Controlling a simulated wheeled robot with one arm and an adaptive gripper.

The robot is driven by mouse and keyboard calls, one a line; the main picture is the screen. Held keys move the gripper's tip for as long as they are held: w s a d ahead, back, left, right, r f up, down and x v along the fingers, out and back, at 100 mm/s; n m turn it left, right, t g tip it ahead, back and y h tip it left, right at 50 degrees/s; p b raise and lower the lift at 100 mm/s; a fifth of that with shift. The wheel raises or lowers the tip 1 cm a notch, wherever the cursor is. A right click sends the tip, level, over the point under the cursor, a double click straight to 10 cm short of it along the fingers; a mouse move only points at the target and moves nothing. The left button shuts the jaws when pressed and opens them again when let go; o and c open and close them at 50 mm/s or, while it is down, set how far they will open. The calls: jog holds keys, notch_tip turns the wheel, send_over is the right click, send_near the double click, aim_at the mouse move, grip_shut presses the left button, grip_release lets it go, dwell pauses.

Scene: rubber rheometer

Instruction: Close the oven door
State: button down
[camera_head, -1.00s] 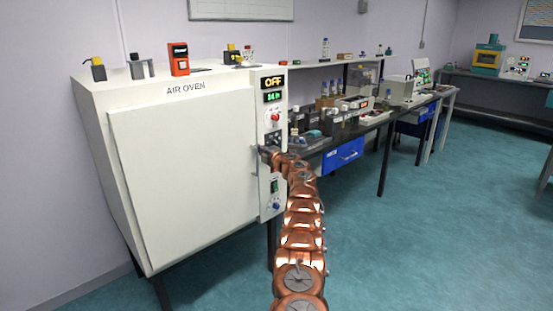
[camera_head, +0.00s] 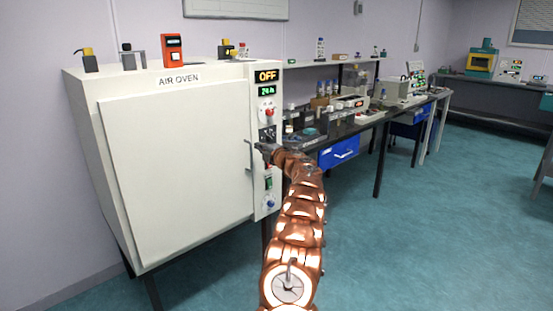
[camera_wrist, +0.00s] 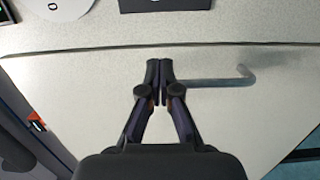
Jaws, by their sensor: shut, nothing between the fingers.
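The air oven (camera_head: 210,74) stands at the left in the head view. Its white door (camera_head: 175,170) lies across the front, close to the frame; I cannot tell whether it is fully flush. The door handle (camera_head: 249,157) is a thin metal bar near the door's right edge. My gripper (camera_head: 263,148) is beside the handle, in front of the control strip side. In the wrist view my gripper (camera_wrist: 159,70) has its fingertips together and empty, over the door's surface (camera_wrist: 80,85) near the seam. The bent handle (camera_wrist: 220,82) lies just right of the fingertips; contact is unclear.
The oven's control panel (camera_head: 268,115) reads OFF, with a red knob below. A dark bench (camera_head: 350,128) with bottles, instruments and a blue drawer (camera_head: 338,152) stands to the right. Small items, including a red device (camera_head: 172,48), sit on the oven. Floor at right (camera_head: 430,220) is clear.

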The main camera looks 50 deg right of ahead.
jog(key=s+b, duration=0.1)
jog(key=s, duration=0.8)
jog(key=shift+s, duration=0.25)
jog(key=shift+a, duration=0.1)
